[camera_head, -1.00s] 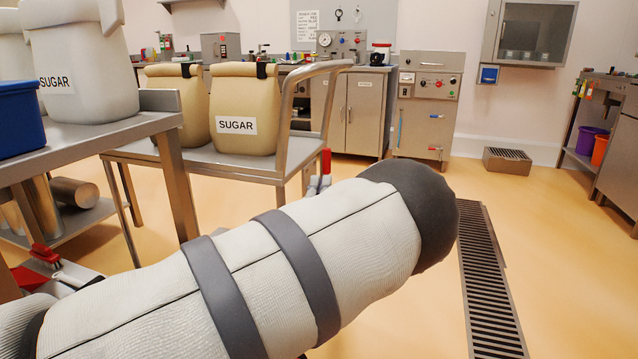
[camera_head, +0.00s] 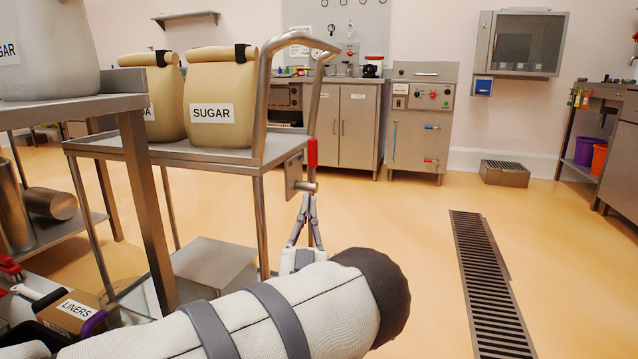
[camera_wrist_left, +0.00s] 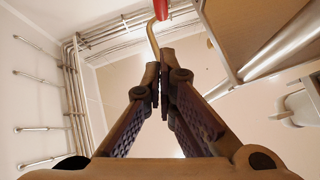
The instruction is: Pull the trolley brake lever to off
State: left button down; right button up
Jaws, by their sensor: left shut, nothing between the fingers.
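The trolley (camera_head: 284,150) is a grey metal frame with a curved push handle. Its brake lever has a red grip (camera_head: 312,152) that stands upright at the right end, beside a metal pivot. In the left wrist view the red grip (camera_wrist_left: 163,10) is at the top centre, with a bent rod running down from it. My left gripper (camera_head: 308,198) is pointing up just below the pivot, shut and empty. In the left wrist view its fingertips (camera_wrist_left: 158,74) are close to the rod's lower end; I cannot tell whether they touch. My right gripper is not in view.
A sugar sack (camera_head: 217,98) and another sack stand on the trolley. A steel table (camera_head: 120,103) is close at the left, with a box marked LINERS (camera_head: 74,312) low down. A floor grate (camera_head: 490,285) lies at the right. The floor between is clear.

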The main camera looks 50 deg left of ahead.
aim_at(314, 160)
pick_arm(q)
jog(key=shift+s+f+n, duration=0.15)
jog(key=shift+n, duration=0.65)
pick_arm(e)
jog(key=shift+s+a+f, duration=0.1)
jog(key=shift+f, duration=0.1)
pick_arm(q)
jog(key=shift+d, duration=0.1)
jog(key=b+x, duration=0.1)
jog(key=x, duration=0.3)
jog(key=f+b+x, duration=0.1)
jog(key=x, duration=0.2)
jog(key=w+a+b+x, duration=0.1)
jog(key=b+x, duration=0.1)
jog(key=x, duration=0.2)
jog(key=shift+w+a, duration=0.1)
jog(key=shift+w, duration=0.1)
jog(key=shift+w+a+r, duration=0.3)
jog(key=shift+w+a, duration=0.1)
jog(key=shift+w, duration=0.05)
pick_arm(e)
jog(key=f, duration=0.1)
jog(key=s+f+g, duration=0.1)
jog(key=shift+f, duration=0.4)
pick_arm(q)
jog(key=shift+r, duration=0.1)
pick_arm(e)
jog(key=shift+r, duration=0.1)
